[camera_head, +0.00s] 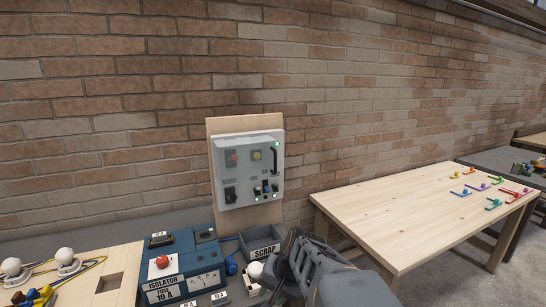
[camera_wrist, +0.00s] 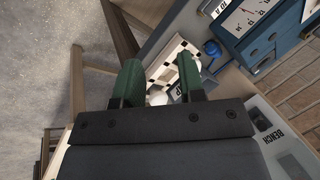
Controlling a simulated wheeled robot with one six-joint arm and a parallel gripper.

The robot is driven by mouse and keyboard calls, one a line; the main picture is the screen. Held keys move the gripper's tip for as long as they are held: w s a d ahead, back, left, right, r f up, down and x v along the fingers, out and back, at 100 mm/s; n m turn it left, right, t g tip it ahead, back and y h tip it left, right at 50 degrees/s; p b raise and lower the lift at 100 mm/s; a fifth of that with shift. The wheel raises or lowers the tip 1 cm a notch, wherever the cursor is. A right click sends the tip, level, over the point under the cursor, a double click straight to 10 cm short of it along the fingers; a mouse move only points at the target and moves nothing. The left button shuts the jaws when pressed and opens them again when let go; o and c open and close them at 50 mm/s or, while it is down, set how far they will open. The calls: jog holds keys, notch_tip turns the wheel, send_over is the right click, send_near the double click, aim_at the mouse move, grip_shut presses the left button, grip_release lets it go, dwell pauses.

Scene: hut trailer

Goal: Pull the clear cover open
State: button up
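The clear cover (camera_head: 243,165) lies over the front of a grey control box on a wooden backboard against the brick wall. It looks shut, and a dark upright handle (camera_head: 274,160) is at its right side. Switches, a red button and green lights show through it. Part of the box front with a BENCH label (camera_wrist: 279,136) shows at the lower right of the wrist view. My gripper (camera_head: 286,256) is below and right of the box, apart from the handle. In the wrist view its two green fingers (camera_wrist: 158,75) are spread with nothing held between them.
A blue isolator unit (camera_head: 175,268) with a red knob and a gauge stands below the box. A grey SCRAP bin (camera_head: 262,243) is close to my gripper. A wooden table (camera_head: 400,215) with coloured pieces stands at the right. The space before the cover looks clear.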

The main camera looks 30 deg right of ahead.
jog(key=w+d+r+m+t+y+p, duration=0.1)
jog(key=w+d+r+m+t+y, duration=0.1)
jog(key=w+d+r+m+t, duration=0.45)
jog(key=m+t+h+p, duration=0.25)
jog(key=m+t, duration=0.55)
jog(key=m, duration=1.2)
send_near(275, 170)
jog(key=shift+g+h, duration=0.25)
jog(key=shift+h, duration=0.2)
jog(key=w+r+p, duration=0.1)
jog(key=w, duration=0.2)
jog(key=w+p, duration=0.1)
jog(key=w, duration=0.3)
jog(key=w+r, duration=0.1)
jog(key=w, duration=0.2)
jog(key=shift+w+a+r+p, duration=0.25)
jog(key=shift+a+r+p, duration=0.05)
jog(key=shift+r+p, duration=0.1)
grip_shut()
jog(key=shift+f, duration=0.1)
